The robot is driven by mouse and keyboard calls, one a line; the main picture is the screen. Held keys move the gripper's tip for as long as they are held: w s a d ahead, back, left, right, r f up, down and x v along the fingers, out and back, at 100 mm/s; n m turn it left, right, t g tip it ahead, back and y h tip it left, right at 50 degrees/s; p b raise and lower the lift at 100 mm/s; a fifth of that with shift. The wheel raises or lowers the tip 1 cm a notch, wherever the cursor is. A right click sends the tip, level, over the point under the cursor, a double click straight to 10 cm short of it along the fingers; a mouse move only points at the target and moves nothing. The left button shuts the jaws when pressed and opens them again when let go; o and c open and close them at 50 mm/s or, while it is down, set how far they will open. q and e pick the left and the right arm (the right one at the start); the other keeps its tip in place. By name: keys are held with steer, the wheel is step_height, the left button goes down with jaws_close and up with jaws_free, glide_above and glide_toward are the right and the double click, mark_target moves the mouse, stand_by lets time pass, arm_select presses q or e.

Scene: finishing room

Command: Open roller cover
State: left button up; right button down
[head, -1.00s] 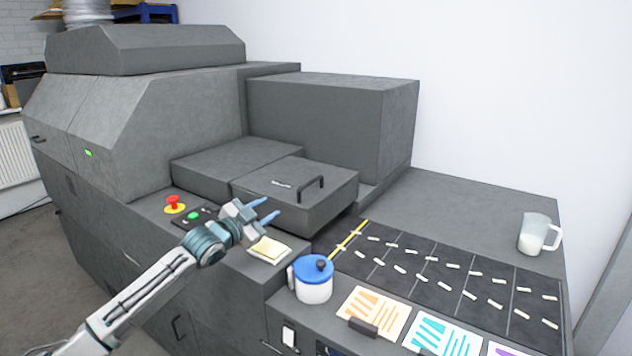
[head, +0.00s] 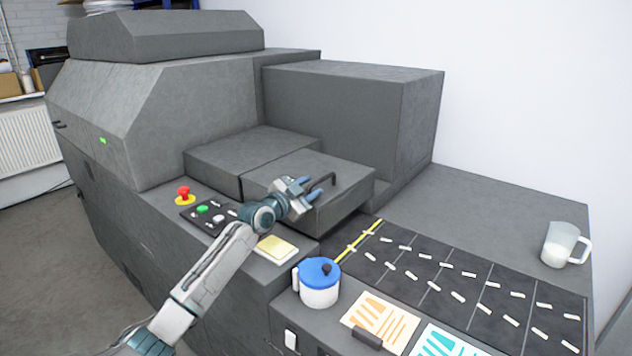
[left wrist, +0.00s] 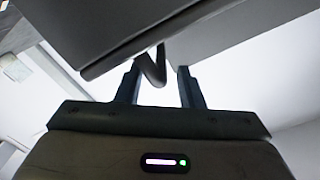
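The roller cover (head: 345,190) is a grey box lid with a dark bar handle (head: 322,184) on top, and it lies shut on the machine. My left gripper (head: 303,188) is at the near end of the handle, with its fingers apart. In the left wrist view the gripper (left wrist: 158,82) is open, and part of the handle (left wrist: 152,68) shows between its two fingertips, apart from both of them. The cover's edge (left wrist: 115,58) shows above the fingers. My right gripper is not in view.
A red stop button (head: 184,193) and a green button (head: 202,208) sit left of my arm. A yellow note pad (head: 277,248), a blue-lidded pot (head: 319,280) and printed cards (head: 380,318) lie in front. A jug (head: 563,245) stands far right.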

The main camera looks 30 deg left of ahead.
arm_select(q)
steer(key=shift+w+d+r, duration=0.1)
steer(key=shift+w, duration=1.35)
steer(key=shift+d, duration=0.15)
jaws_close()
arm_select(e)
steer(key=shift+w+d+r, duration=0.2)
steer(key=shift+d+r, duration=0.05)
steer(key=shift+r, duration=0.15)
arm_select(q)
steer(key=shift+r, duration=0.1)
